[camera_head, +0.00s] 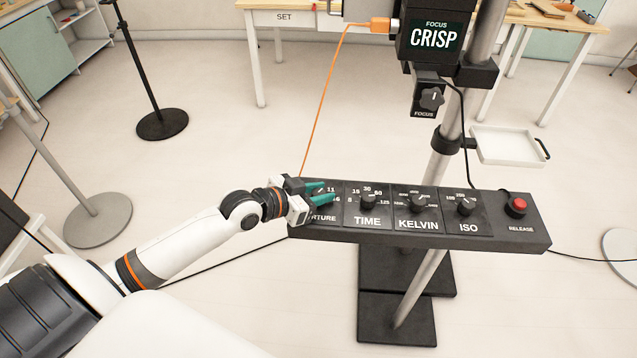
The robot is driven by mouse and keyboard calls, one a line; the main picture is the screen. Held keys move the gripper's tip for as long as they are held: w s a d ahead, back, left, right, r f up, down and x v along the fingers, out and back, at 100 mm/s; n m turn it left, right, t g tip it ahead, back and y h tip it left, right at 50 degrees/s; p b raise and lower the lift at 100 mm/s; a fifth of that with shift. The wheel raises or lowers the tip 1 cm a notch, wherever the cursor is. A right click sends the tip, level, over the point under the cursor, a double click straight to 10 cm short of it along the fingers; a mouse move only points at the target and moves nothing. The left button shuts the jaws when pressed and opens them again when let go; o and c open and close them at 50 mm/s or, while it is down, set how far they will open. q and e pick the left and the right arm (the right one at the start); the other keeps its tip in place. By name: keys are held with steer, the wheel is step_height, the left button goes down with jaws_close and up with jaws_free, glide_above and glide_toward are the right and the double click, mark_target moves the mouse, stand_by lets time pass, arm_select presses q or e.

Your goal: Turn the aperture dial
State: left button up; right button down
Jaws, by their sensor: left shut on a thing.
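The black control panel (430,235) stands on a pole in front of me with a row of dials. The aperture dial is at its left end, mostly hidden by my left gripper (325,195). Only part of its label and the number 11 show. My left gripper comes in from the left with its green fingers closed around the aperture dial. The way the dial points cannot be seen. My right gripper is not in view.
The time dial (368,201), kelvin dial (418,203) and ISO dial (466,206) sit close to the right, then a red release button (516,206). Above hangs a focus box (436,38) showing CRISP, with a focus knob (431,98). An orange cable (323,95) hangs behind the panel.

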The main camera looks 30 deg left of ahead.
arm_select(q)
steer(key=n+y+p, duration=0.1)
steer(key=p, duration=0.1)
steer(key=n+y+p, duration=0.1)
steer(key=p, duration=0.1)
steer(key=n+t+y+p, duration=0.1)
steer(key=y+p, duration=0.1)
steer(key=p, duration=0.1)
steer(key=shift+d+r+n, duration=0.1)
steer(key=shift+r+n, duration=0.25)
steer(key=shift+n, duration=0.05)
steer(key=shift+f+n+y+p, duration=0.15)
steer(key=shift+n+y+p, duration=0.55)
steer(key=shift+y, duration=0.2)
steer(key=shift+f+n+y+p, duration=0.1)
steer(key=shift+n+y+p, duration=0.35)
steer(key=shift+n+y, duration=0.35)
steer(key=shift+y, duration=0.3)
steer(key=o, duration=1)
steer(key=b+v, duration=0.1)
steer(key=v, duration=1.1)
